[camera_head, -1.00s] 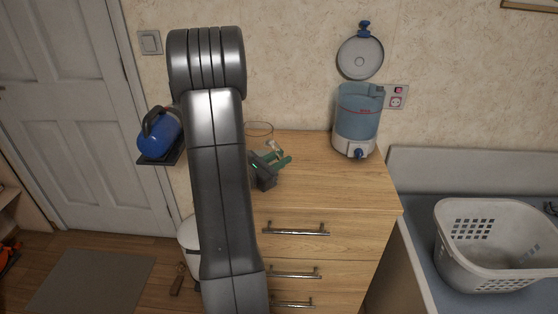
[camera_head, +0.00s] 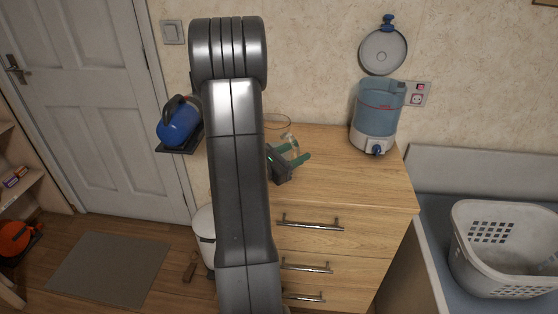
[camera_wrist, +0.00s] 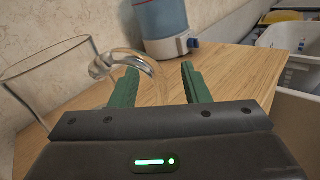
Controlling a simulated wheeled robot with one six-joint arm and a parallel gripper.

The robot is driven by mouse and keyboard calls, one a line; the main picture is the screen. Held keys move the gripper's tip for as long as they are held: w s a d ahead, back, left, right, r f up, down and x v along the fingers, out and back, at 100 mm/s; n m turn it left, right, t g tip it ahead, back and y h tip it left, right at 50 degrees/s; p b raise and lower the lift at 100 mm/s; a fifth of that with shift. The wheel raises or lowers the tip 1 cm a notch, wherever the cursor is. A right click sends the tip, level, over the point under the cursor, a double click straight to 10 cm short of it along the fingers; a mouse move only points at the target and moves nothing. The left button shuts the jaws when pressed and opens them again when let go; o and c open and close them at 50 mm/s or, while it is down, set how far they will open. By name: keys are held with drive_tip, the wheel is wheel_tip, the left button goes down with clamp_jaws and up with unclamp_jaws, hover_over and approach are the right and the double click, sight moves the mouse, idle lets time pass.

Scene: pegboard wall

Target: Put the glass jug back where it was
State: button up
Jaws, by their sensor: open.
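The clear glass jug (camera_head: 279,121) stands on the left back part of the wooden dresser top, partly hidden by my arm in the head view. In the wrist view the jug (camera_wrist: 38,82) is on the left, with its handle (camera_wrist: 118,60) pointing toward the fingers. My gripper (camera_head: 301,153) is low over the dresser, just in front of the jug.
A blue water dispenser (camera_head: 376,112) stands at the dresser's (camera_head: 352,180) back right. A blue kettle-like container (camera_head: 179,124) sits on a small dark wall shelf at left. A white laundry basket (camera_head: 507,245) is at right. The middle of the dresser top is clear.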

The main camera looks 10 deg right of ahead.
drive_tip(key=v, duration=1.1)
drive_tip(key=shift+s+a+b, duration=0.15)
drive_tip(key=shift+a+b, duration=0.1)
drive_tip(key=shift+b, duration=0.15)
idle(1.0)
